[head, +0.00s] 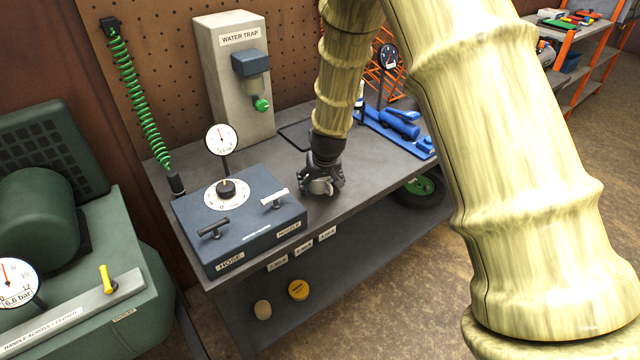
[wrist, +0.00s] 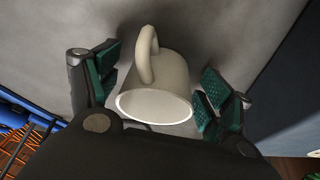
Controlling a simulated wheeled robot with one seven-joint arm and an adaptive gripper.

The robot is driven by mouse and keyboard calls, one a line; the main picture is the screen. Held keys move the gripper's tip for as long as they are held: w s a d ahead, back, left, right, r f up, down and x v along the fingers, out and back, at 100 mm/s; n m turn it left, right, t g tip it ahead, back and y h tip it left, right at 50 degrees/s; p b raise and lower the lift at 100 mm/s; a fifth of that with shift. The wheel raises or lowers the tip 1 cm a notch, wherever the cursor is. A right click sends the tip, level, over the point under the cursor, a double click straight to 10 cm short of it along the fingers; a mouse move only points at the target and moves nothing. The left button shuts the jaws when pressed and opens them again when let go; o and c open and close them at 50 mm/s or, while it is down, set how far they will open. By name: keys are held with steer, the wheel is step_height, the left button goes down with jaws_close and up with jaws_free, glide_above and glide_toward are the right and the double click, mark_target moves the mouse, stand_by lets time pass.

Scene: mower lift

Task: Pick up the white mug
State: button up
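The white mug (wrist: 165,85) sits on the grey bench top, its open rim facing my wrist camera and its handle (wrist: 147,52) toward the top of the wrist view. My gripper (wrist: 158,92) is open, with one green-padded finger on each side of the mug. Narrow gaps show between the pads and the mug. In the head view my gripper (head: 322,182) is low over the bench, and only a small pale part of the mug (head: 320,187) shows between its fingers; the rest is hidden.
A blue box (head: 240,225) with a gauge, dial and two levers stands just left of my gripper. The grey water trap (head: 233,80) stands behind. Blue tools (head: 400,125) and an orange wire rack lie to the right. The bench's front edge (head: 345,210) is close.

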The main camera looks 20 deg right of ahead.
steer(key=c, duration=0.8)
steer(key=shift+r, duration=0.1)
